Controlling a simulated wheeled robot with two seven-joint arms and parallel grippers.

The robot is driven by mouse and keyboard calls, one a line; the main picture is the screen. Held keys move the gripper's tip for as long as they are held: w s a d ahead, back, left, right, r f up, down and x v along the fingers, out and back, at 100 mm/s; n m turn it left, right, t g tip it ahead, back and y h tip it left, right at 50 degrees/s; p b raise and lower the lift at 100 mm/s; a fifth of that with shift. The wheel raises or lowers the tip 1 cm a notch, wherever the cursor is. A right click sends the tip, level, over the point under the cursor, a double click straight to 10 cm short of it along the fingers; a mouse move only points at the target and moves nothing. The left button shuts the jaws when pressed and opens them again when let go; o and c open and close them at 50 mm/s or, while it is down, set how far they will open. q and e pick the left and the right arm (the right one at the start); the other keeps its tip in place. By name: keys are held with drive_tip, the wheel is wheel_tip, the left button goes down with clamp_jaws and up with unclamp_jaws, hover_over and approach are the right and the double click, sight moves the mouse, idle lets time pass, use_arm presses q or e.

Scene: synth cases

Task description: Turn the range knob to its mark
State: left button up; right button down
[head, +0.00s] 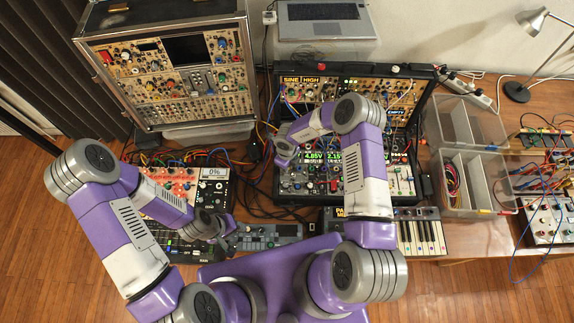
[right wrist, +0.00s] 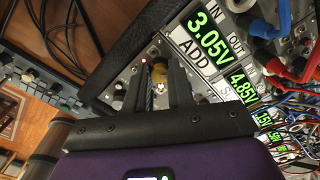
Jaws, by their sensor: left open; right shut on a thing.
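In the right wrist view, my right gripper (right wrist: 159,70) has its two dark fingers on either side of a small yellow knob (right wrist: 159,76) on a grey module panel. The fingers are shut on it. I cannot read a range label or a mark beside it. In the head view my right wrist is over the left part of the open black synth case (head: 344,205), and it hides the fingers and the knob. My left gripper (head: 226,224) is low, between the small desktop synths, dark and empty; it is open.
Green displays (right wrist: 206,24) and patch cables (right wrist: 297,52) crowd the panel right of the fingers. A tall modular case (head: 165,75) stands at left, a keyboard (head: 422,232) in front, and clear plastic bins (head: 467,213) at right.

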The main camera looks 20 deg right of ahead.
drive_tip(key=shift+w+r+m, duration=0.1)
drive_tip(key=shift+m, duration=1)
drive_tip(key=c, duration=1.3)
unclamp_jaws()
drive_tip(key=shift+o, duration=0.2)
wheel_tip(320, 180, up, 8)
drive_tip(key=shift+f, duration=0.2)
drive_tip(key=shift+f, duration=0.1)
